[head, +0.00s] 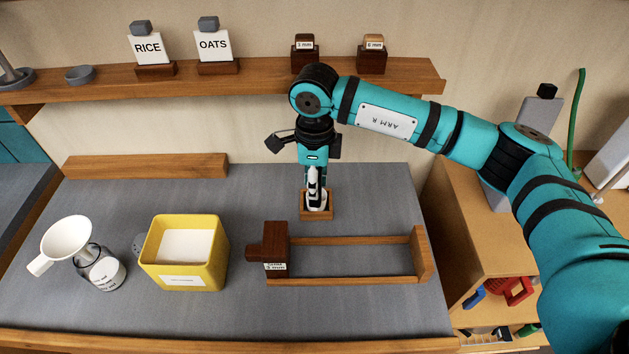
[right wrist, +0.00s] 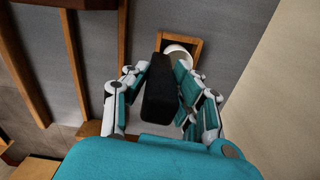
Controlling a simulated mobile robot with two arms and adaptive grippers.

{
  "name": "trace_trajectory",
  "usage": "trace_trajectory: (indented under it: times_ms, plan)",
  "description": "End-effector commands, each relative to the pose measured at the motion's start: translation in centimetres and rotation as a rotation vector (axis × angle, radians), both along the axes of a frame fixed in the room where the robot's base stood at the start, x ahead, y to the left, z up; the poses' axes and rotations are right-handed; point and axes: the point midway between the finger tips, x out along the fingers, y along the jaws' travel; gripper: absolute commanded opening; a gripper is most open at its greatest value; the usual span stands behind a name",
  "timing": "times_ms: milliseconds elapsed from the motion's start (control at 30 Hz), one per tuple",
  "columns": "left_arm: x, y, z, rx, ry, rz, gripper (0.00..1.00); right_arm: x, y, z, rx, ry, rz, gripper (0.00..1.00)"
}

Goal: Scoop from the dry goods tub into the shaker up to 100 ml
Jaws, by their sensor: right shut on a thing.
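The yellow dry goods tub (head: 222,262) stands on the grey worktop, with white contents inside. My right gripper (head: 316,192) is low over a small wooden holder (head: 331,213) behind the wooden rails. In the right wrist view the gripper (right wrist: 158,88) is shut on the black handle of the scoop (right wrist: 158,95). A round white part, apparently its bowl (right wrist: 180,50), lies within the holder's frame. My left gripper is out of view.
A wooden block (head: 275,243) labelled 3 mm sits at the left end of the rails (head: 350,241). A shelf (head: 240,85) above holds RICE (head: 148,48) and OATS (head: 213,44) cards and small labelled blocks. Worktop between tub and rails is clear.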

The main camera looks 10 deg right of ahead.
Motion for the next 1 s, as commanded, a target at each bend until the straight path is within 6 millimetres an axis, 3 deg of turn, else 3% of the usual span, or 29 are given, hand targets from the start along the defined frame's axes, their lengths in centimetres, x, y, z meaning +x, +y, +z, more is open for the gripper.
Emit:
trace_trajectory:
  times_ms: [267,300,500,800,1000]
  plan:
    - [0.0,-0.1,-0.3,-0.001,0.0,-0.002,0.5,0.0,0.0,-0.3,0.0,0.0,0.0,0.0]
    - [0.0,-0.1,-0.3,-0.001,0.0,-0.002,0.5,0.0,0.0,-0.3,0.0,0.0,0.0,0.27]
    - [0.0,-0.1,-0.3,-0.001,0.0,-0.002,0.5,0.0,0.0,-0.3,0.0,0.0,0.0,0.52]
    - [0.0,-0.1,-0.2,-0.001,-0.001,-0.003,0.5,0.0,0.0,-0.1,0.0,0.0,0.0,0.52]
    - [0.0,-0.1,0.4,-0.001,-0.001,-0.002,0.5,0.0,0.0,1.4,0.0,-0.002,0.0,0.52]
